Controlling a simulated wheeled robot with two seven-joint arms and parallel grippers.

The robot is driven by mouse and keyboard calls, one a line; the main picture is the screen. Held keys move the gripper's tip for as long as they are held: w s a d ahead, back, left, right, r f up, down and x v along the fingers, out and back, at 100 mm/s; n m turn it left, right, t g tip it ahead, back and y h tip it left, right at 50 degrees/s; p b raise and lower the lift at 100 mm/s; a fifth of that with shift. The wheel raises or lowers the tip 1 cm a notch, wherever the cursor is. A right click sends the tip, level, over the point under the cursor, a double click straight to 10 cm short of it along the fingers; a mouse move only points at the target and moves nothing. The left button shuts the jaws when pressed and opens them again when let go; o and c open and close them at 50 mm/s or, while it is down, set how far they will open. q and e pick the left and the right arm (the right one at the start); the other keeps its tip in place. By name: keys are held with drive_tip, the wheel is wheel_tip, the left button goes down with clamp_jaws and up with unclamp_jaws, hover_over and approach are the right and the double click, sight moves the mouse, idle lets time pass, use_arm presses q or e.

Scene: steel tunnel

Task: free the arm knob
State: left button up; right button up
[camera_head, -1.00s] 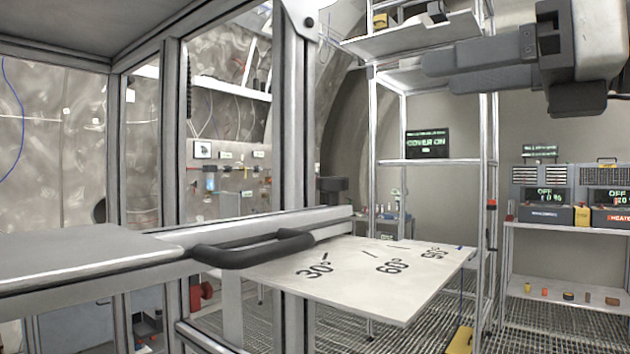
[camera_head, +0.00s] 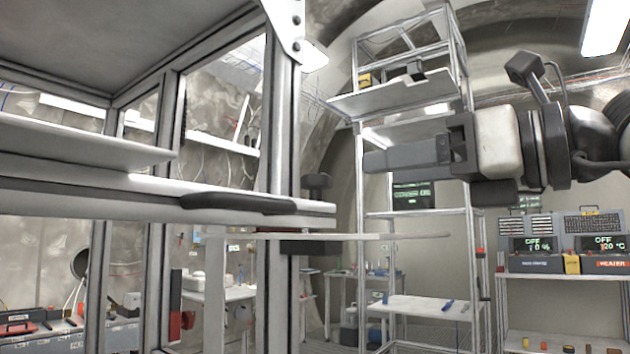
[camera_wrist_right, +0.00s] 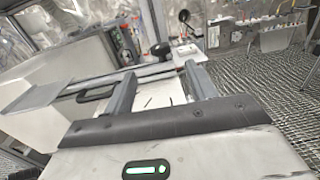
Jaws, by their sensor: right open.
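A dark knob (camera_head: 317,183) stands above the end of the grey rail (camera_head: 110,203), just right of the upright post; I take it for the arm knob. In the right wrist view a black knob (camera_wrist_right: 160,50) stands on a stem beyond the fingers. A black handle (camera_head: 237,203) is on the rail. The angle-marked plate (camera_head: 370,237) shows nearly edge-on below it. My right gripper (camera_head: 370,162) points left, to the right of the knob and apart from it. In its wrist view its fingers (camera_wrist_right: 159,73) are spread, with nothing held. My left gripper is out of view.
A metal shelf rack (camera_head: 470,250) stands behind my right gripper. A bench with instruments (camera_head: 540,255) is at the far right. The aluminium post (camera_head: 280,130) stands close left of the knob. Air between knob and gripper looks clear.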

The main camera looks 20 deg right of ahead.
sight(330, 178)
drive_tip(key=p+x, duration=0.1)
drive_tip(key=x, duration=1.1)
drive_tip(key=shift+f+p, duration=0.1)
drive_tip(key=shift+p, duration=0.3)
drive_tip(key=shift+c, duration=0.3)
drive_tip(key=c, duration=0.9)
